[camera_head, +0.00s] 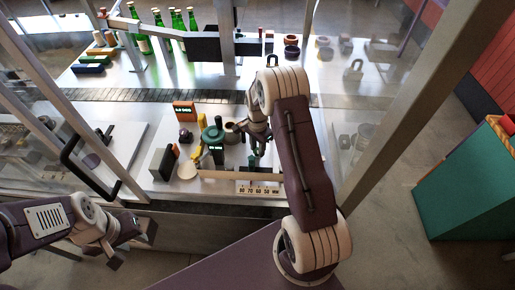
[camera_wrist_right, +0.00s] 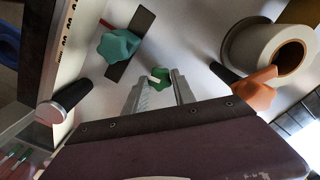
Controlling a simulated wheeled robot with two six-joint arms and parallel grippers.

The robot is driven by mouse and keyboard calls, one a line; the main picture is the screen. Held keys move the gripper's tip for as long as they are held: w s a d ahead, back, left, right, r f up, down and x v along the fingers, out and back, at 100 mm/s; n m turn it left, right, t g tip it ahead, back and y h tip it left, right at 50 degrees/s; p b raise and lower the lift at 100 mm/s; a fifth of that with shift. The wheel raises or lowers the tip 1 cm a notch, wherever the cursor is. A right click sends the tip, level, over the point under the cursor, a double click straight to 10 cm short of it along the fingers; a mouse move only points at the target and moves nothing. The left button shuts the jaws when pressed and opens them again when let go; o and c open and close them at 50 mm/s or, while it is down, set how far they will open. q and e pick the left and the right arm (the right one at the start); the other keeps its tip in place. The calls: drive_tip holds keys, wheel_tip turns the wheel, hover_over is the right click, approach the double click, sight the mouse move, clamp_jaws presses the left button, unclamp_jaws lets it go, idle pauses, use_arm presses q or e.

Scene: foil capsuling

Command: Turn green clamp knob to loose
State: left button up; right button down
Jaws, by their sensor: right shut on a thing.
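The small green knob (camera_wrist_right: 160,76) with a white pointer mark shows between the two fingertips of my right gripper (camera_wrist_right: 160,92) in the right wrist view. My right gripper is shut on this knob, and its fingers lie on either side. In the head view my right gripper (camera_head: 258,143) reaches down over the worktop, and the knob cannot be made out there. My left gripper (camera_head: 130,243) is at the lower left, in front of the bench, with its fingers apart and nothing visible between them.
In the right wrist view a teal lobed knob (camera_wrist_right: 118,46) on a dark bar, an orange knob (camera_wrist_right: 254,94) and a grey hollow cylinder (camera_wrist_right: 240,46) surround the gripper. In the head view a scale plate (camera_head: 258,187) lies at the front edge. Green bottles (camera_head: 178,22) stand behind.

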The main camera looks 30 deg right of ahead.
drive_tip(key=n, duration=0.4)
drive_tip(key=shift+w+n, duration=0.1)
drive_tip(key=shift+n, duration=0.2)
drive_tip(key=n, duration=0.3)
drive_tip(key=shift+n+b, duration=0.3)
drive_tip(key=shift+b, duration=0.1)
drive_tip(key=n, duration=0.4)
drive_tip(key=shift+r+n, duration=0.1)
drive_tip(key=shift+n, duration=1.8)
drive_tip(key=c, duration=1)
unclamp_jaws()
drive_tip(key=shift+c, duration=0.2)
